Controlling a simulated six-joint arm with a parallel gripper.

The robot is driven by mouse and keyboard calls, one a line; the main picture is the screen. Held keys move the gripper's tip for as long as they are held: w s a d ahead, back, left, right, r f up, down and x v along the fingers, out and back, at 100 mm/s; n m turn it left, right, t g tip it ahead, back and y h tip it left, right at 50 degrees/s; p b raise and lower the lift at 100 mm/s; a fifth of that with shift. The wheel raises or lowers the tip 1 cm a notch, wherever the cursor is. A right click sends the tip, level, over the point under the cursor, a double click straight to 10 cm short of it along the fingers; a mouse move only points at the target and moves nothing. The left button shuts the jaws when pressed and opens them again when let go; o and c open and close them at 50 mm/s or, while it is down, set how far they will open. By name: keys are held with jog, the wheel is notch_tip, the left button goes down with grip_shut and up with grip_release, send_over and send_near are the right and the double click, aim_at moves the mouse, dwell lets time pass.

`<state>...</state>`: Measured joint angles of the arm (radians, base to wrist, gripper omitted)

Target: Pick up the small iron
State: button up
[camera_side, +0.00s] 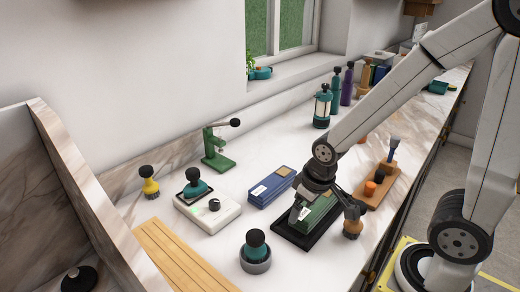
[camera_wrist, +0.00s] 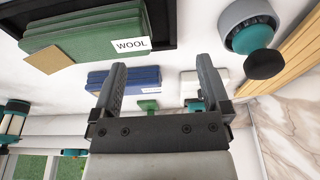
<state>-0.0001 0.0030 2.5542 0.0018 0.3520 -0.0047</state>
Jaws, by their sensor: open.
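A teal, iron-shaped piece with a black knob (camera_side: 195,184), which looks like the small iron, sits on a white unit with a black dial (camera_side: 208,213). In the wrist view its teal part (camera_wrist: 194,105) is small and partly hidden behind a finger, with the white unit (camera_wrist: 189,84) around it. My gripper (camera_wrist: 160,63) is open, with nothing between its fingers. In the side view my gripper (camera_side: 326,200) hangs over the black tray at right, well away from the teal piece.
Green pads labelled WOOL (camera_wrist: 85,38) lie in the black tray (camera_side: 284,233). Blue pads (camera_side: 271,188) lie between tray and white unit. A teal, black-knobbed piece in a grey ring (camera_side: 256,267) stands in front. A green stand (camera_side: 217,160) and yellow tool (camera_side: 150,187) are behind and left.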

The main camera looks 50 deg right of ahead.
jog(key=w+a+r+n+y, duration=0.1)
jog(key=w+a+r+n, duration=0.15)
jog(key=w, duration=1.25)
jog(key=n+t+y, duration=0.1)
jog(key=n+y, duration=0.1)
jog(key=n, duration=0.3)
send_near(193, 170)
jog(key=x, duration=0.4)
jog(key=shift+w+a+f, duration=0.1)
jog(key=shift+f, duration=0.25)
jog(key=shift+x, duration=1.35)
jog(key=shift+x, duration=2.6)
grip_shut()
